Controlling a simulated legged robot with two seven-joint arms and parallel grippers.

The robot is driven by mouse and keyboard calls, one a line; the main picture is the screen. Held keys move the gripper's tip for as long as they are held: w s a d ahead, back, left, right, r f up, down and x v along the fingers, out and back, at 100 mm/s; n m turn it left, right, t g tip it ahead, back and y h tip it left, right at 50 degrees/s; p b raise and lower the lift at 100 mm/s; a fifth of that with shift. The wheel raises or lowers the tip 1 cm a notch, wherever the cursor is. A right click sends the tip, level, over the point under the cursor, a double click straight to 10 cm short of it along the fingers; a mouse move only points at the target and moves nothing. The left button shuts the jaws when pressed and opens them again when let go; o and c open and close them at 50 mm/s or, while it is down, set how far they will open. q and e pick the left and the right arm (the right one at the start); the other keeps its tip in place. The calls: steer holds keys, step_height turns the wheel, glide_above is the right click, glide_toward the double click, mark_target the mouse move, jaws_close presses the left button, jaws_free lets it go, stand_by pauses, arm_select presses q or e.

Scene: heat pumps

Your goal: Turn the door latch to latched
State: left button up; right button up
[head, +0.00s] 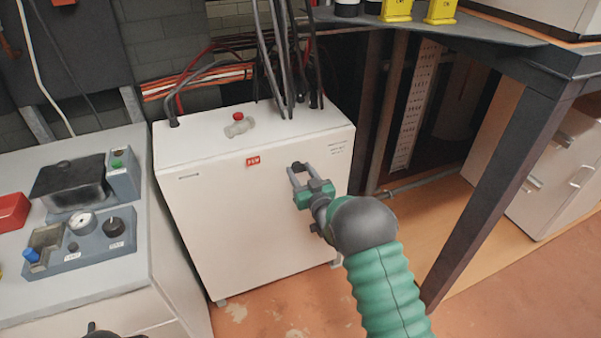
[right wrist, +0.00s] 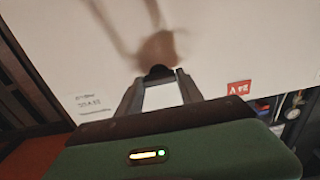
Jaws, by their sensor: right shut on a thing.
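The white cabinet (head: 240,215) stands in the middle of the head view with its door face towards me. A small dark latch knob (head: 298,166) sits near the top of that face, right of a red label. It also shows as a dark piece (right wrist: 158,72) in the right wrist view. My right gripper (head: 297,172) reaches in from the right with its fingertips shut on the latch knob. The fingers partly hide the knob, so its turn angle is hard to tell. A dark shape at the bottom left edge may be the tip of my left gripper (head: 102,331).
A red-topped valve (head: 238,125) and several dark cables stand on the cabinet top. A grey bench (head: 70,270) with a gauge and knobs is close on the left. A dark table leg (head: 495,190) stands right of my right arm. The floor in front is clear.

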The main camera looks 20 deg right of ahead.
steer(key=c, duration=0.4)
steer(key=shift+m, duration=0.3)
steer(key=m, duration=0.3)
steer(key=shift+d+m+p, duration=0.15)
steer(key=shift+m+p, duration=0.15)
steer(key=m, duration=0.4)
steer(key=shift+m+p, duration=0.3)
steer(key=m, duration=0.4)
steer(key=shift+d+f+m+p, duration=0.1)
steer(key=shift+d+m+p, duration=0.05)
steer(key=shift+m+p, duration=0.2)
steer(key=m, duration=0.4)
steer(key=shift+f+m, duration=0.15)
steer(key=shift+m, duration=0.1)
